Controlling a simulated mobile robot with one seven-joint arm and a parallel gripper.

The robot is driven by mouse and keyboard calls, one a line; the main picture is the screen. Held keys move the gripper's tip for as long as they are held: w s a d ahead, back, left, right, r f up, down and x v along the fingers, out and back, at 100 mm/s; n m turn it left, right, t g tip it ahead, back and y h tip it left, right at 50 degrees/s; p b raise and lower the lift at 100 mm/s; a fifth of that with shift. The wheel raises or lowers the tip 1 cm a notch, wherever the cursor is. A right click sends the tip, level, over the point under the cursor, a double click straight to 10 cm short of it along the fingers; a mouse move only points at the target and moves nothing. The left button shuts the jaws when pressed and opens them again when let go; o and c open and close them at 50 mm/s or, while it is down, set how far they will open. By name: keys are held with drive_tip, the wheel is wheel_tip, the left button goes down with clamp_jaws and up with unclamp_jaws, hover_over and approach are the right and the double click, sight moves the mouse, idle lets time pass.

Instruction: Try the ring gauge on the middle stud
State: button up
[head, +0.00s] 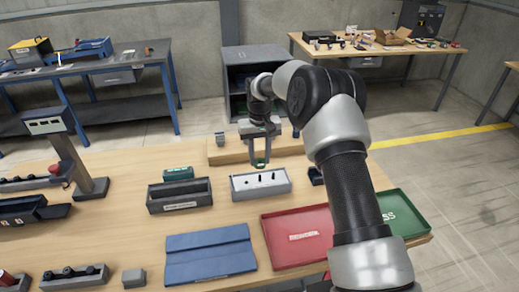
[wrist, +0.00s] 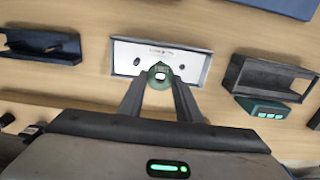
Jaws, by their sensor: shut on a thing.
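My gripper (head: 260,160) points down and is shut on the green ring gauge (wrist: 160,73), which sits between the fingertips (wrist: 159,80). The gauge also shows as a small green piece in the head view (head: 261,165). The light grey stud tray (head: 243,192) lies just in front of and below the fingers in the head view. Small dark studs stand in it, including a middle one (head: 261,179). In the wrist view, the gauge overlaps the near edge of the tray (wrist: 120,47), with a dark stud to each side; the middle stud cannot be made out there. The gauge appears held above the tray, not around a stud.
A dark open box (head: 180,207) stands left of the tray, with a green box (head: 178,173) behind it. A red tray (head: 283,222), a green tray (head: 414,226) and a blue mat (head: 210,267) lie nearer. A wooden block (head: 225,155) is behind my gripper.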

sight(259, 166)
idle(0.4)
drive_tip(key=shift+f+b, duration=1.5)
drive_tip(key=shift+f, duration=0.65)
drive_tip(key=shift+f+b, duration=1.15)
drive_tip(key=shift+f, duration=0.35)
idle(0.5)
idle(1.1)
drive_tip(key=shift+r+p, duration=1.55)
drive_tip(key=shift+r, duration=1.45)
